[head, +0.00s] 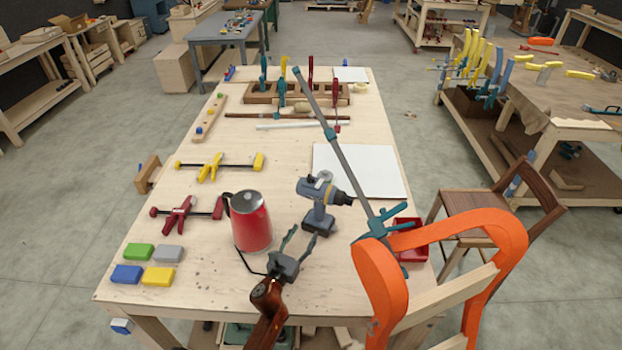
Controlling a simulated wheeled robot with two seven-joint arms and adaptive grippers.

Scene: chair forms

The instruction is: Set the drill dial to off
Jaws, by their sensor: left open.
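The drill (316,193) stands upright on its dark battery base on the wooden workbench (160,225). My right gripper is not in view.
A red kettle (251,222) stands close left of my left gripper. An orange chair form (377,285) and a long grey-teal bar clamp (349,160) rise at the right. A red tray (412,240) and a white board (365,170) lie nearby. Clamps and coloured blocks lie left.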

